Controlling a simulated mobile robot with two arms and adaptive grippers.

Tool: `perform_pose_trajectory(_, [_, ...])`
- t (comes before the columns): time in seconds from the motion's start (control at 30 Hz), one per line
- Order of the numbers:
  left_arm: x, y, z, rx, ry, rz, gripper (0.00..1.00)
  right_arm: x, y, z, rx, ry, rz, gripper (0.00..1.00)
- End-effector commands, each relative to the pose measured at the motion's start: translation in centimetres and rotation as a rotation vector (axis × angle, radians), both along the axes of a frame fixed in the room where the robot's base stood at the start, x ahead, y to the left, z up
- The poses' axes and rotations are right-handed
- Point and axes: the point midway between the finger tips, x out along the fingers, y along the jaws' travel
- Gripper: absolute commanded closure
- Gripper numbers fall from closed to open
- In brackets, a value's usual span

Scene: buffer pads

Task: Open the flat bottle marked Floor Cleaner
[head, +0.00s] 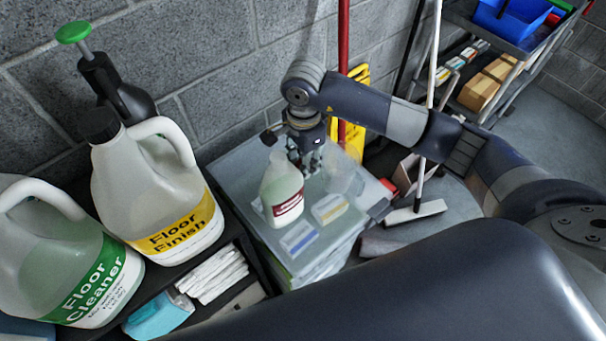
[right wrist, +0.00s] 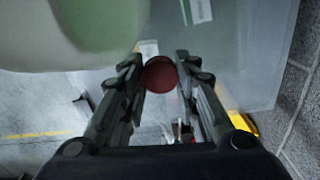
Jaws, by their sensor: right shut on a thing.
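A pale bottle (head: 281,188) with a dark red label stands upright on a translucent-topped box; its label is too small to read. It looms large at the upper left of the right wrist view (right wrist: 75,30). My right gripper (head: 309,167) points down just right of the bottle's neck. In the right wrist view its fingers are closed on a round dark red cap (right wrist: 160,74). The cap appears beside the bottle; I cannot tell whether they touch. A large handled jug (head: 95,268) with a green label reads Floor Cleaner. My left gripper is out of view.
A Floor Finish jug (head: 150,195) and a pump sprayer (head: 125,95) stand at the left on a dark shelf. The box top (head: 235,165) also carries small labelled items. A squeegee (head: 415,212), a yellow sign (head: 354,140) and a cart (head: 545,55) stand beyond, by the block wall.

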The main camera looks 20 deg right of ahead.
Motion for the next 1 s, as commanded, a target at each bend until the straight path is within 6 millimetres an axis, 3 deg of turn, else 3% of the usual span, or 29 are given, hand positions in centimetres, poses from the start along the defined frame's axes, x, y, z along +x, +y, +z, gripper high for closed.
perform_pose_trajectory(0.17, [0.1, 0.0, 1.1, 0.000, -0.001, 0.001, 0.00, -0.1, 0.0, -3.4, -0.001, 0.004, 0.001, 1.00])
perform_pose_trajectory(0.6, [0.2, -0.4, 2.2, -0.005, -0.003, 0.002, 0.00, 0.0, 0.0, -8.1, 0.000, 0.000, 0.001, 1.00])
perform_pose_trajectory(1.0, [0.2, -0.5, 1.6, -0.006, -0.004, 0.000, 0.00, 0.0, 0.0, -8.8, -0.001, -0.001, 0.003, 1.00])
